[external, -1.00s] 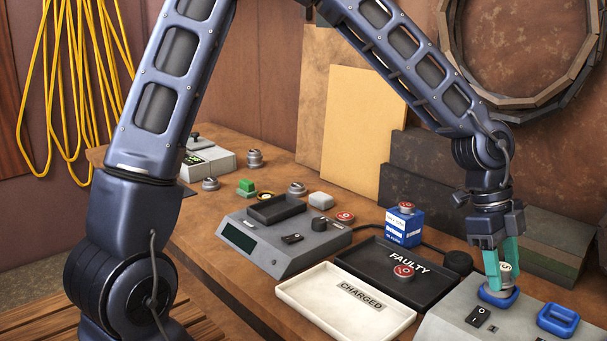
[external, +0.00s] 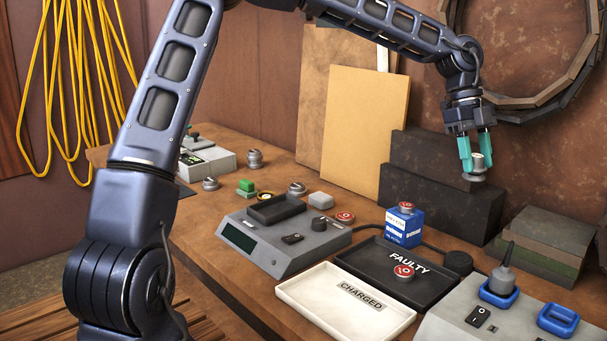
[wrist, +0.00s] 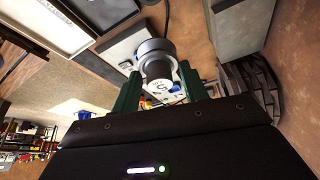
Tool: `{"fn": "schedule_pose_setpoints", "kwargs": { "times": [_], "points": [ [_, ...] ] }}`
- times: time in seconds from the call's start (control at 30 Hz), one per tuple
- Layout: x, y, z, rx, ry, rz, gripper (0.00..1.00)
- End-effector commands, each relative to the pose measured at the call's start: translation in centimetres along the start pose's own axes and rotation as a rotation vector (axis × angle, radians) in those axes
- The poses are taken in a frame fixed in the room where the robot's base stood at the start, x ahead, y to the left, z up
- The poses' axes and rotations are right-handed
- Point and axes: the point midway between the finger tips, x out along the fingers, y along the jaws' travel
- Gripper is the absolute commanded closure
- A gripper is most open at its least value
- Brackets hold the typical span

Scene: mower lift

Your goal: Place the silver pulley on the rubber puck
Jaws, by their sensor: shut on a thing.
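My gripper (external: 476,150) is shut on the silver pulley (external: 477,169), a small spool-like piece with a wide flange at its lower end. It hangs in the air between the teal fingers, in front of the dark blocks. In the wrist view, the pulley (wrist: 153,50) sits between the fingertips (wrist: 158,88), with a pale marked face towards the camera. The rubber puck (external: 459,262) looks like the black round disc on the bench, right of the black FAULTY tray. The held pulley is well above it and not touching it.
A grey tapered piece with a thin rod (external: 503,276) stands in a blue cradle on the grey box (external: 450,322). An empty-looking blue cradle (external: 557,320) is beside it. The FAULTY tray (external: 440,273), white CHARGED tray (external: 300,301) and blue box (external: 404,228) stand left of the puck.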

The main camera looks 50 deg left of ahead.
Motion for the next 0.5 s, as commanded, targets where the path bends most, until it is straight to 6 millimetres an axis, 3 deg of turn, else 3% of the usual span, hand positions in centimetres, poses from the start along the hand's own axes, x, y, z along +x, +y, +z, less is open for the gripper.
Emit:
{"fn": "schedule_pose_setpoints", "kwargs": {
  "times": [0.5],
  "points": [
    [10.1,0.1,4.1,0.0,0.001,0.003,0.86]
  ]
}}
